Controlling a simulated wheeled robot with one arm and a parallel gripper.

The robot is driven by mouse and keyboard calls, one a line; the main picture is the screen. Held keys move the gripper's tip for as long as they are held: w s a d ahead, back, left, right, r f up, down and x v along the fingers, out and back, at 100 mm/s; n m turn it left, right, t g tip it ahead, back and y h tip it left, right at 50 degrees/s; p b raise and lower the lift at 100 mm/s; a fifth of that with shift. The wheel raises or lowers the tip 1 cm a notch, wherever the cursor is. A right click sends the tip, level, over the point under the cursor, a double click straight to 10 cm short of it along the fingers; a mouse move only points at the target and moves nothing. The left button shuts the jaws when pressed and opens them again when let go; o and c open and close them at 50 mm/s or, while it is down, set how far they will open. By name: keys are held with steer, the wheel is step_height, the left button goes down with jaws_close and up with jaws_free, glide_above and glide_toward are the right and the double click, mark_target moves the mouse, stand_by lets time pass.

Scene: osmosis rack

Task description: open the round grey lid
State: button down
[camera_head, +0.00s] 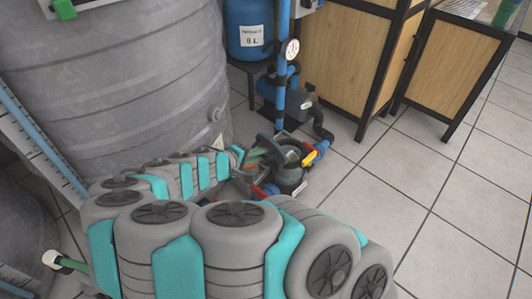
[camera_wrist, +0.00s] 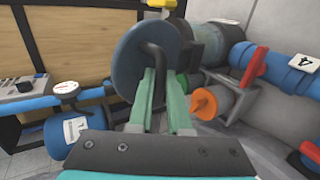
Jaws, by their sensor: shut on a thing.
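The round grey lid (camera_wrist: 132,65) faces me in the wrist view as a dark blue-grey disc with a dark bar handle (camera_wrist: 155,58) across its middle. My gripper (camera_wrist: 157,85) has its two green fingers shut on this handle. In the head view the lid (camera_head: 270,144) shows small and tilted, above a dark round pump housing (camera_head: 291,178). My gripper (camera_head: 253,158) reaches it from the left there. The lid's far side is hidden, and I cannot tell whether it touches the housing.
A blue vertical pipe (camera_head: 281,90) with a gauge (camera_head: 292,48) rises behind the pump. An orange knob (camera_wrist: 205,104) and a red valve handle (camera_wrist: 254,67) are right of my fingers. Wooden cabinets (camera_head: 345,60) stand behind. Tiled floor (camera_head: 430,200) is clear at right.

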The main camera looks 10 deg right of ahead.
steer(key=shift+s+a+f, duration=0.15)
steer(key=shift+a+f, duration=0.2)
steer(key=shift+f, duration=0.15)
steer(key=shift+a+f+t, duration=0.15)
steer(key=shift+a+t, duration=0.1)
steer(key=shift+t, duration=0.05)
steer(key=c, duration=0.9)
jaws_free()
steer(key=shift+s+a, duration=0.1)
steer(key=shift+a, duration=0.05)
steer(key=shift+o, duration=0.2)
steer(key=shift+d+r, duration=0.25)
steer(key=shift+d, duration=0.1)
steer(key=shift+a, duration=0.1)
steer(key=p+v, duration=0.1)
steer(key=v, duration=0.6)
steer(key=shift+a, duration=0.3)
steer(key=shift+s+r, duration=0.15)
steer(key=shift+r, duration=0.05)
